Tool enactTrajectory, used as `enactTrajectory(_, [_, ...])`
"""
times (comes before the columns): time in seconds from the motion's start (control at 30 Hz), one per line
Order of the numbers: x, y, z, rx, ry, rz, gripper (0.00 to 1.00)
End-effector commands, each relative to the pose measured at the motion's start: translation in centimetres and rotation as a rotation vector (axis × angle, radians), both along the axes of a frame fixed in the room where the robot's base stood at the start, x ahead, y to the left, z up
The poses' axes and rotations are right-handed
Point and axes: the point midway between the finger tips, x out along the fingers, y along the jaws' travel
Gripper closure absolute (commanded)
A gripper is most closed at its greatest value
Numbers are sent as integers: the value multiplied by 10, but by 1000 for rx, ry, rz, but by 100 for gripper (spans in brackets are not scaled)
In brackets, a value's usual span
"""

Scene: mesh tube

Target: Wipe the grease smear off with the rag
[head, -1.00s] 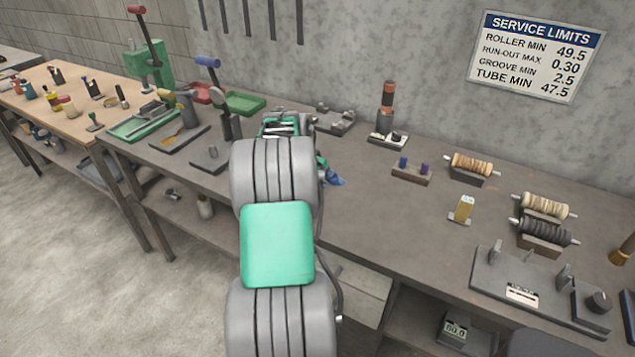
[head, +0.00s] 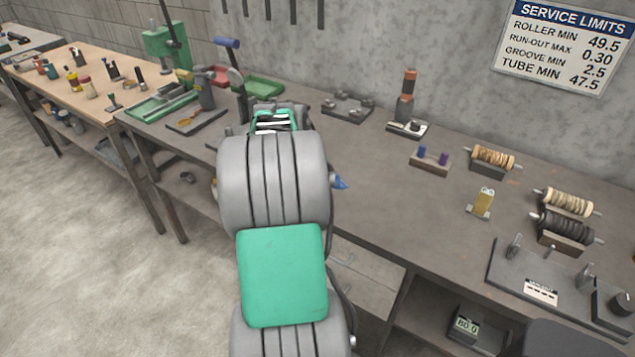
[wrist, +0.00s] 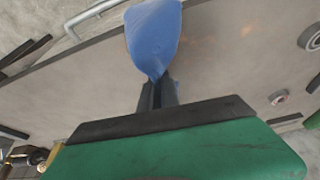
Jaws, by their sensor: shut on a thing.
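The blue rag (wrist: 153,38) is pinched between the dark fingers of my gripper (wrist: 157,92) in the wrist view and sticks out beyond them over the grey bench top. In the head view only a blue tip of the rag (head: 340,183) shows, to the right of my arm, which hides the gripper. A faint brownish patch (wrist: 246,30) lies on the bench top right of the rag in the wrist view; I cannot tell for sure that it is the grease smear. I cannot tell whether the rag touches the surface.
The grey workbench (head: 400,222) has clear room in its middle. A peg block (head: 430,160), wound rollers (head: 565,203) and a fixture plate (head: 545,285) stand to the right.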

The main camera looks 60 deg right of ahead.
Motion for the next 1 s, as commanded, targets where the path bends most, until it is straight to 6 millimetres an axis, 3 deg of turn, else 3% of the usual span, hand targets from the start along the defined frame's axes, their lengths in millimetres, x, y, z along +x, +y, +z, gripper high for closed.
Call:
enactTrajectory(0.03, [2,-2,21,-9,-7,2,100])
enactTrajectory(0.23, [4,-1,66,-9,-8,5,100])
enactTrajectory(0.63, [8,3,97,-8,-7,14,100])
enactTrajectory(1.0, [9,3,101,-8,-7,17,100])
